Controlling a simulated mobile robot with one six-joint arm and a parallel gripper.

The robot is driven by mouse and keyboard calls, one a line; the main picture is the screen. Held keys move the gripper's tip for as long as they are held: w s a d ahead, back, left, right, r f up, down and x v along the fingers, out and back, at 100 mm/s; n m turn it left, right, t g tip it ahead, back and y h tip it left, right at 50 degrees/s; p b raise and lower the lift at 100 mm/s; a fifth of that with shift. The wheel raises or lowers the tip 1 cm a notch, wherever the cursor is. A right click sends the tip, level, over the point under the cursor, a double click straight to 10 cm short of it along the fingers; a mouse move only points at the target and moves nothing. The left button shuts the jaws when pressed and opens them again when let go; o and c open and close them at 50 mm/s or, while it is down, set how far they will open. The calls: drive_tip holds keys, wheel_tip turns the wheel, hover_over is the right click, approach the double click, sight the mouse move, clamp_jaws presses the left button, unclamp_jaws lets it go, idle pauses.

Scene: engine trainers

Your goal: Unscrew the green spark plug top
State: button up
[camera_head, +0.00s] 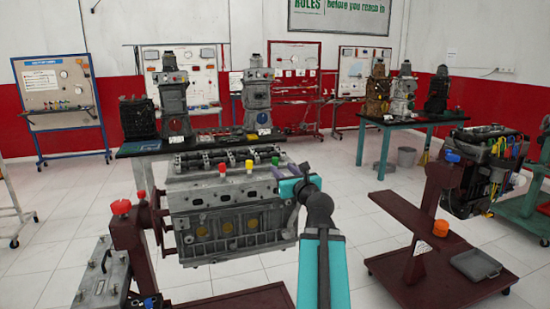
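The green spark plug top (275,161) stands upright on the upper edge of the grey engine block (230,220) in the middle of the view. A yellow top (249,166) and a red top (222,168) stand in a row to its left. My gripper (284,180) is at the right end of the block, just right of and slightly below the green top in the picture. The green top shows uncovered, and I see no finger around it. The fingertips are small and seen from behind, so their opening is unclear. My arm hides part of the block's right end.
A dark red stand (130,235) with a red knob holds the block at left. A metal box (101,285) is at lower left. Another engine (485,170) on a red stand is at right, with an orange container (440,228) and a grey tray (475,264) on its base. Tables with engines stand behind.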

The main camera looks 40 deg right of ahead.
sight(276, 163)
drive_tip(key=shift+w+r+p, duration=0.15)
drive_tip(key=shift+p, duration=0.35)
drive_tip(key=p+x, duration=0.2)
drive_tip(key=p, duration=0.2)
drive_tip(key=shift+w+d, duration=0.25)
drive_tip(key=shift+w, duration=0.1)
drive_tip(key=shift+w+d, duration=0.15)
drive_tip(key=shift+w, duration=0.15)
drive_tip(key=shift+p+x, duration=0.3)
drive_tip(key=shift+x, duration=2.15)
clamp_jaws()
